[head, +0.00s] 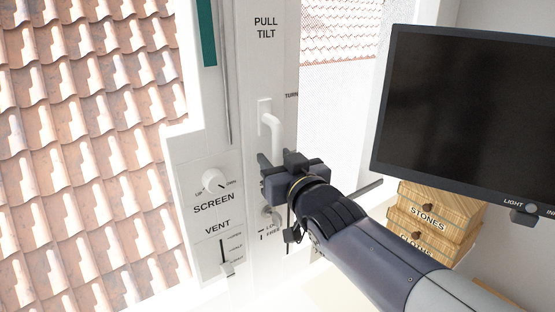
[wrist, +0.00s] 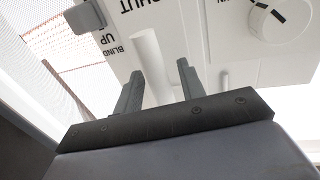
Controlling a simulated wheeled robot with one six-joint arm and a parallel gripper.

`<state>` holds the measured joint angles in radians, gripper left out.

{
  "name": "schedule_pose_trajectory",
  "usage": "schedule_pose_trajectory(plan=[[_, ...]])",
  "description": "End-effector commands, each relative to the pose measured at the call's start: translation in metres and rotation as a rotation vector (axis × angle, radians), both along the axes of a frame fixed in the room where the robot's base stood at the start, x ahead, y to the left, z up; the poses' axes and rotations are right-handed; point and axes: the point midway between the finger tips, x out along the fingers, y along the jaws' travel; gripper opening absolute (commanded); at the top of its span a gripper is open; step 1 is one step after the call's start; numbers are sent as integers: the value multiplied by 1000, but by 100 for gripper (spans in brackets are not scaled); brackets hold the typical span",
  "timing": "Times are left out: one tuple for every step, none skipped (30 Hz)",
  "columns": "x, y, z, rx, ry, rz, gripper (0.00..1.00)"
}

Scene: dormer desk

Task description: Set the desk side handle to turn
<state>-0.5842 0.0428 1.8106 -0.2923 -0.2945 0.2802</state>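The white handle (head: 272,128) is on the white window frame in the head view, its lever hanging down from its mounting plate. A "TURN" label (head: 291,95) is to the right of its upper end, and "PULL TILT" (head: 265,28) is above. In the wrist view the lever (wrist: 149,58) points down between my two fingers, beside an upside-down "SHUT" label (wrist: 141,5). My gripper (head: 268,165) is at the lever's lower end. Its fingers (wrist: 160,85) stand apart with a gap on the right; whether the left finger touches the lever is unclear.
A SCREEN knob (head: 214,181) and a VENT slider (head: 227,268) are on the panel to the left. A round lock (head: 270,216) is below my gripper. A monitor (head: 465,115) and labelled wooden drawers (head: 432,220) stand to the right. Roof tiles show outside.

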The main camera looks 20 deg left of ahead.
Motion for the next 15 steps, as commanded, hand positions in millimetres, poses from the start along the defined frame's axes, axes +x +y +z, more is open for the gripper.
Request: schedule_pose_trajectory(plan=[[0,0,0,0,0,0,38],[0,0,0,0,0,0,38],[0,0,0,0,0,0,38],[0,0,0,0,0,0,38],[0,0,0,0,0,0,36],[0,0,0,0,0,0,32],[0,0,0,0,0,0,30],[0,0,0,0,0,0,27],[0,0,0,0,0,0,24],[0,0,0,0,0,0,22],[0,0,0,0,0,0,19],[0,0,0,0,0,0,16],[0,0,0,0,0,0,13],[0,0,0,0,0,0,11],[0,0,0,0,0,0,8]])
